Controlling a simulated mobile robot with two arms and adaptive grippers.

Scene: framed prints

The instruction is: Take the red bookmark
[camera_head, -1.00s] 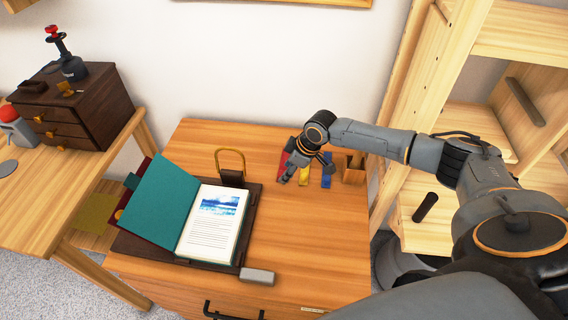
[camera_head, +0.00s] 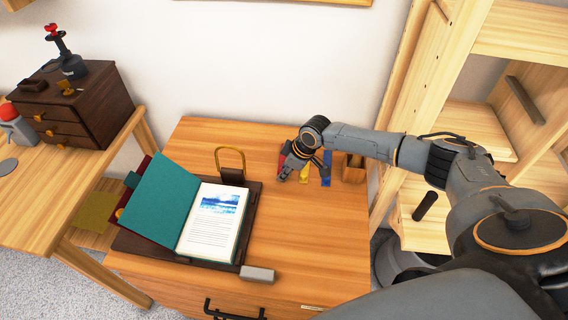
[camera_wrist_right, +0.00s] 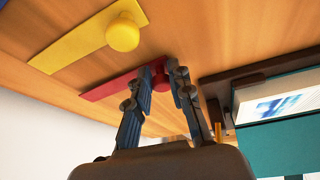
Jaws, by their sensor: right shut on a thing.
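The red bookmark (camera_head: 283,158) lies on the wooden desk (camera_head: 310,240), partly hidden by my right gripper in the head view. In the right wrist view the red bookmark (camera_wrist_right: 112,86) is a flat strip with a round knob at one end. My right gripper (camera_wrist_right: 165,72) has its two fingers on either side of the knob, shut on it. In the head view the right gripper (camera_head: 291,176) is low at the desk surface. My left gripper is not in view.
A yellow bookmark (camera_head: 304,171) and a blue bookmark (camera_head: 327,168) lie to the right, near a small wooden box (camera_head: 354,168). An open book (camera_head: 212,222) rests on a dark stand to the left. A grey block (camera_head: 257,275) lies at the front.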

